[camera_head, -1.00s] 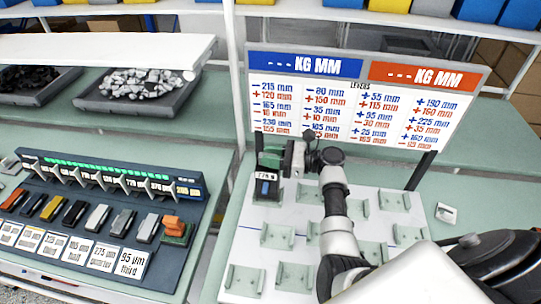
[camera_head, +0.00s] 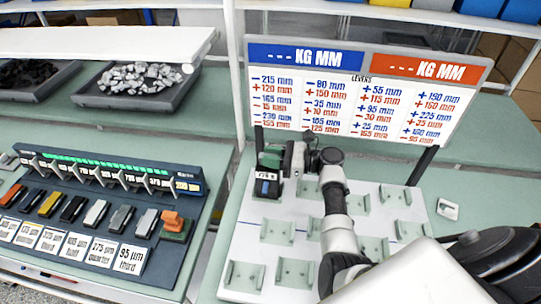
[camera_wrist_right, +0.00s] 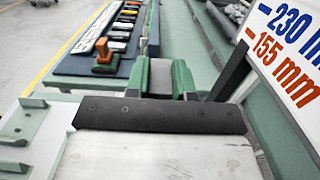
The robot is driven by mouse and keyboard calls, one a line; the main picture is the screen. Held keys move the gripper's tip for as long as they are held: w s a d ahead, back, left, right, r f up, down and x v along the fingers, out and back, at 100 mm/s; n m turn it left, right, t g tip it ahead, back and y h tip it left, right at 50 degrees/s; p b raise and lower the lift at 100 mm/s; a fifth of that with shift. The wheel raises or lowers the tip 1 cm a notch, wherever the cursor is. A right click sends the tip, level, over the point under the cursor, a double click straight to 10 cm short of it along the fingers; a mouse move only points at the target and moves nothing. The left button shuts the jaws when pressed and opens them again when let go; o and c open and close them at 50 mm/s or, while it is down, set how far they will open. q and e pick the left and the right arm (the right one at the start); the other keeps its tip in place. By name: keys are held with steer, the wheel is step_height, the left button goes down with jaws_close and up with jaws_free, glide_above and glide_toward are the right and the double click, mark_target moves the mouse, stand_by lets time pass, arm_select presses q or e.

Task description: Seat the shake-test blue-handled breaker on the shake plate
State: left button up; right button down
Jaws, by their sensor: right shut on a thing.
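The blue-handled breaker (camera_head: 267,188), a dark block with a blue patch on its front, is at the back left corner of the white shake plate (camera_head: 246,222). My right gripper (camera_head: 271,158) reaches in from the right, its green fingers shut on the breaker's upper part. In the right wrist view the two green fingers (camera_wrist_right: 161,82) close on a grey block. The breaker's underside is hidden, so I cannot tell whether it is fully down in a clip. My left gripper is not in view.
Several empty pale green clips (camera_head: 277,232) cover the plate. A printed board (camera_head: 365,95) stands close behind it on dark posts. Left is a rack (camera_head: 110,180) of breakers, one orange-handled (camera_head: 173,220). A small pale item (camera_head: 447,209) lies right of the plate.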

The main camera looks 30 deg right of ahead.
steer(key=shift+f, duration=0.25)
steer(key=c, duration=0.9)
jaws_free()
steer(key=shift+s+f, duration=0.1)
steer(key=shift+f, duration=0.1)
steer(key=shift+s+d+b, duration=0.25)
steer(key=shift+d+b, duration=0.15)
steer(key=b+v, duration=0.3)
steer(key=v, duration=0.6)
steer(key=shift+s+d+r, duration=0.15)
steer(key=shift+s+d, duration=0.15)
